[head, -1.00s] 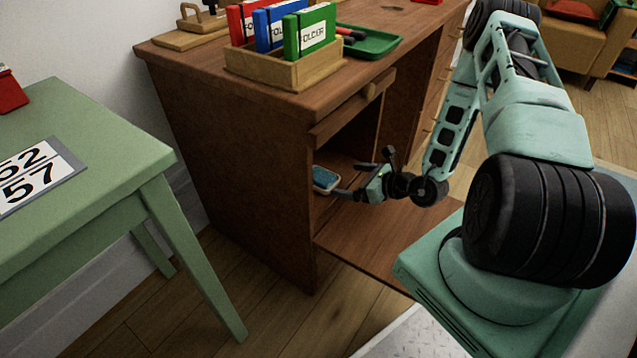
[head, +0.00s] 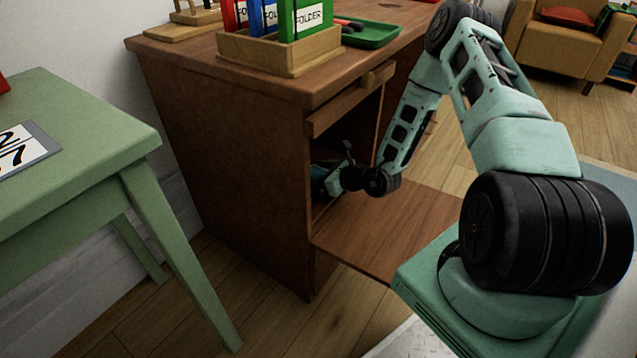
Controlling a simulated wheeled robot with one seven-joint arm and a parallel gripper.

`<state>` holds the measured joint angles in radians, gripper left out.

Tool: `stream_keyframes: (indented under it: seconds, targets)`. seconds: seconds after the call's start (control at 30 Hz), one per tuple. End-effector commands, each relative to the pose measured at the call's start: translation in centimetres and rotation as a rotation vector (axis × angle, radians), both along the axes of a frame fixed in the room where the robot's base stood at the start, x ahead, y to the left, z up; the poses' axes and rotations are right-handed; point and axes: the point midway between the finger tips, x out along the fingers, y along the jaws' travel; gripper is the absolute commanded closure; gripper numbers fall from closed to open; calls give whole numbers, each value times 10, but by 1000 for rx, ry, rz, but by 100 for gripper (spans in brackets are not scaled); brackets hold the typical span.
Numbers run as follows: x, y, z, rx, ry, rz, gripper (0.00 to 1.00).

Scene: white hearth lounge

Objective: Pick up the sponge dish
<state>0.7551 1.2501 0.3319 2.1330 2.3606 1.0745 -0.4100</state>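My gripper (head: 325,181) reaches into the open compartment of the brown wooden desk (head: 240,150). Only its teal body and wrist show. Its fingers are hidden behind the compartment's left front edge, so I cannot see whether they are open or touch anything. The sponge dish, with its blue sponge, cannot be made out now; the spot where it lay inside the compartment is covered by the gripper and the desk's side.
The compartment's door (head: 385,228) is folded down flat, beneath my arm. A drawer front (head: 345,104) sits just above the opening. A wooden folder box (head: 280,52) and a green tray (head: 372,34) stand on the desk. A green table (head: 80,150) is at the left.

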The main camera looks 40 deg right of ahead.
Motion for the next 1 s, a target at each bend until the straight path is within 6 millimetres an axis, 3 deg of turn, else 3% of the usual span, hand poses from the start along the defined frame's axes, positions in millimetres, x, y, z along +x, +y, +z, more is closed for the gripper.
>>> stream_keyframes:
  seconds: [0.13, 0.17, 0.33, 0.67, 1.0]
  targets:
    - [0, 0, 1, 0, 0, 0, 2]
    - [0, 0, 1, 0, 0, 0, 7]
    - [0, 0, 1, 0, 0, 0, 55]
    - [0, 0, 7, -1, -1, 0, 55]
    - [0, 0, 70, -1, -2, 1, 55]
